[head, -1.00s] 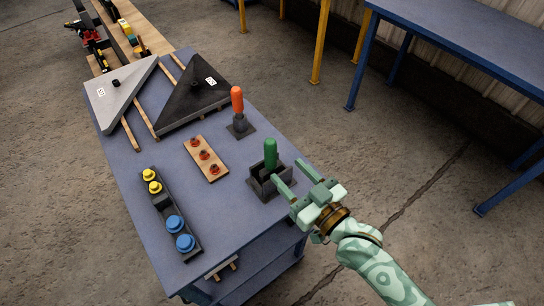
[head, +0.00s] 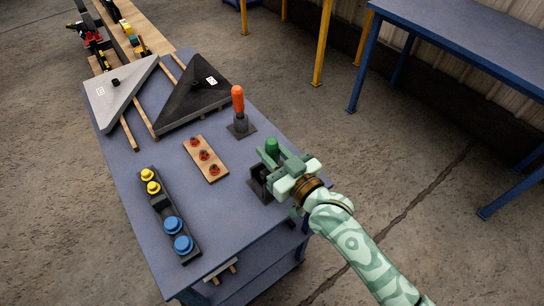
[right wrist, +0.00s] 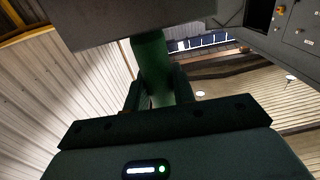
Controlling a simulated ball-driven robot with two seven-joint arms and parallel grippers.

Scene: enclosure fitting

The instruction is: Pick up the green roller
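The green roller (head: 271,146) stands upright in its dark open holder (head: 257,183) near the table's right edge. My right gripper (head: 272,156) has its fingers on either side of the roller below its top and is shut on it. In the right wrist view the roller (right wrist: 152,65) rises between the two fingers (right wrist: 157,97), which lie close against its sides. The gripper and arm hide part of the holder. My left gripper is not in view.
An orange-handled roller (head: 238,98) stands on a dark base just behind. A wooden board (head: 205,157) with several red-brown knobs and a dark strip (head: 168,215) with yellow and blue knobs lie to the left. Two triangular plates (head: 122,91) (head: 195,93) lie farther back.

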